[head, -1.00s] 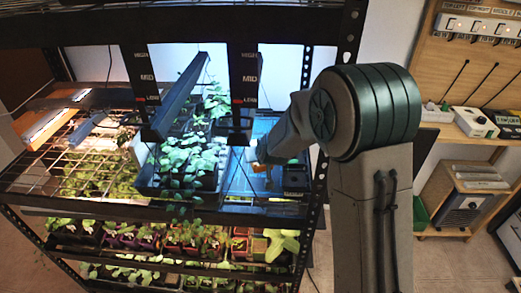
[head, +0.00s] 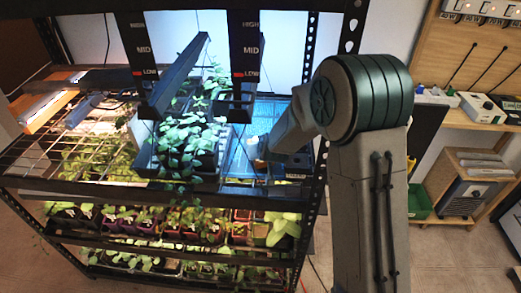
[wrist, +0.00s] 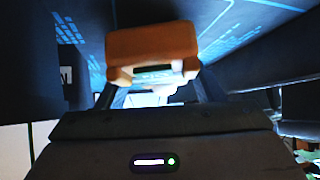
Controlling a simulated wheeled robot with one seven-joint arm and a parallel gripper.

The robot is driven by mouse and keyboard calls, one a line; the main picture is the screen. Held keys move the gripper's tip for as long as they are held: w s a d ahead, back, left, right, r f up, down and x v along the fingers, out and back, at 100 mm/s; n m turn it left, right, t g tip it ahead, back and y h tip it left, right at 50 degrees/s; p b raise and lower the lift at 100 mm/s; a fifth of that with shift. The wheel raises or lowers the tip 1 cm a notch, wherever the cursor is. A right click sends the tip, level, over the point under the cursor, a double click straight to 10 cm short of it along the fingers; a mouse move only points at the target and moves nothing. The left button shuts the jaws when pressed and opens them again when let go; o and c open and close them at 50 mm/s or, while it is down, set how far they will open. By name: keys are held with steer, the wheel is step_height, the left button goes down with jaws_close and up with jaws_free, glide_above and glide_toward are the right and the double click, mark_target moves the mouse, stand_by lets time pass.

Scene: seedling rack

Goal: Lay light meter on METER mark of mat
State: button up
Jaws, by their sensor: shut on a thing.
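My gripper (wrist: 152,80) is shut on an orange-brown block, taken to be the light meter (wrist: 152,42), in the wrist view. In the head view only a small orange patch of the meter (head: 259,164) shows at the end of my arm, inside the rack's upper shelf at the right. The blue mat (head: 262,118) shows behind my wrist, and its pale-blue printed lines appear in the wrist view (wrist: 228,42). I cannot read the METER mark, nor tell whether the meter touches the mat.
A planter of leafy seedlings (head: 185,150) stands just left of my gripper. A dark height post marked HIGH, MID, LOW (head: 243,65) hangs close by, and a perforated rack upright (head: 318,190) stands to the right. A wire shelf (head: 40,160) lies farther left.

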steer(key=shift+f+b, duration=0.55)
steer(key=shift+b, duration=0.1)
steer(key=o, duration=1.3)
steer(key=shift+v, duration=6.95)
